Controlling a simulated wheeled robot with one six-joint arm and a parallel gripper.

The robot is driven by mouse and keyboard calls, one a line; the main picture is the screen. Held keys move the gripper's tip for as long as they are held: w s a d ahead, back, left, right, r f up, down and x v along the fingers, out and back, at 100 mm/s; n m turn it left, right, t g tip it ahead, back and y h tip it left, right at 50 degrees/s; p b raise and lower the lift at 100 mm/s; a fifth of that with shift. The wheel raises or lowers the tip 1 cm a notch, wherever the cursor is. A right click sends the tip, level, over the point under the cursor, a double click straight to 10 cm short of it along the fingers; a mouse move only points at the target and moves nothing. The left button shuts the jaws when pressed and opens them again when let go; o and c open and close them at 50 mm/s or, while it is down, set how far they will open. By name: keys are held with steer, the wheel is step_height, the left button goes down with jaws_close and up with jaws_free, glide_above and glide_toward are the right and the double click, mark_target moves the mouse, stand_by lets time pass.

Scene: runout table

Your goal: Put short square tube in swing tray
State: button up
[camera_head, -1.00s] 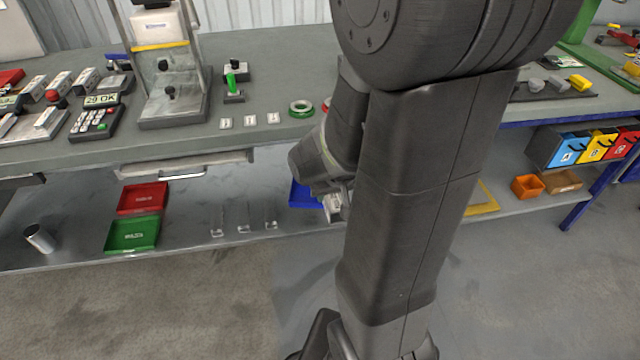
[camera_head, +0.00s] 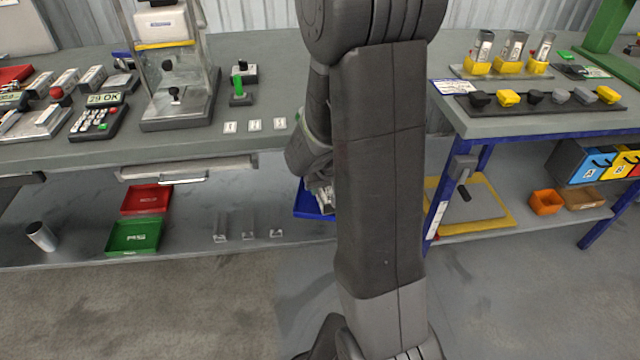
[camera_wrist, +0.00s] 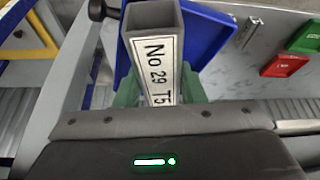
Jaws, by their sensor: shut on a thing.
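A grey square tube (camera_wrist: 160,60) with an open end and a white label reading "No 29 T5" is in the wrist view. My gripper (camera_wrist: 160,92), with green fingers, is shut on it. A blue tray (camera_wrist: 222,32) lies behind the tube in the wrist view. It also shows partly in the head view (camera_head: 303,206), low by the shelf under the table, with my arm hiding its right part. In the head view my gripper (camera_head: 322,192) is just over the tray, mostly hidden by my arm. I cannot tell the gap between tube and tray.
A red tray (camera_head: 146,199) and a green tray (camera_head: 134,236) sit on the lower shelf, with a metal cup (camera_head: 41,237) to their left and small clear holders (camera_head: 248,232) to their right. A blue-framed table (camera_head: 560,125) stands at right.

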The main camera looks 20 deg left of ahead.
mark_target(325, 189)
steer(key=shift+w+a+f, duration=1.15)
steer(key=shift+w+f, duration=0.2)
steer(key=shift+w, duration=0.1)
steer(key=shift+f, duration=0.1)
steer(key=o, duration=1.1)
steer(key=shift+c, duration=0.2)
steer(key=shift+r, duration=0.25)
steer(key=p+v, duration=0.1)
steer(key=v, duration=1.1)
steer(key=shift+f, duration=0.1)
